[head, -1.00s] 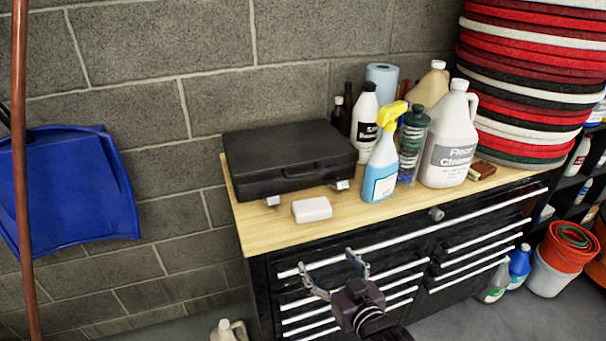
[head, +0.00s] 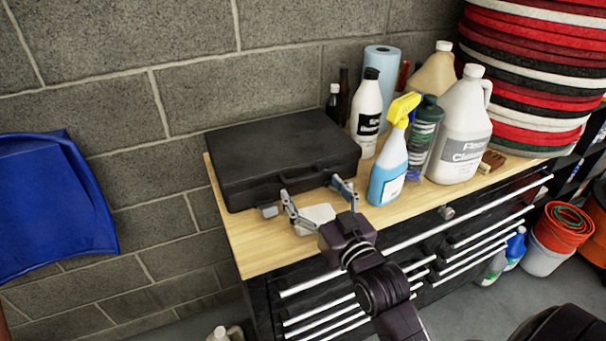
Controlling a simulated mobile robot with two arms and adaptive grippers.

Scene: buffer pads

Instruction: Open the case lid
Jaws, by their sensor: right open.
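The black case (head: 270,150) lies with its lid closed on the wooden top of the tool cabinet, its handle and two latches facing the front edge. The left latch (head: 268,211) shows. The right latch is hidden behind my gripper. My right gripper (head: 315,190) is open at the front of the case, its two fingers spread to either side of the handle area. I cannot tell whether it touches the case. My left gripper is not in view.
A blue spray bottle (head: 389,165) with a yellow head stands right of the case. A floor cleaner jug (head: 462,130), a white bottle (head: 367,115) and a blue paper roll (head: 381,75) crowd behind it. Stacked red pads (head: 535,60) rise at the right. The worktop's front left strip (head: 240,245) is bare.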

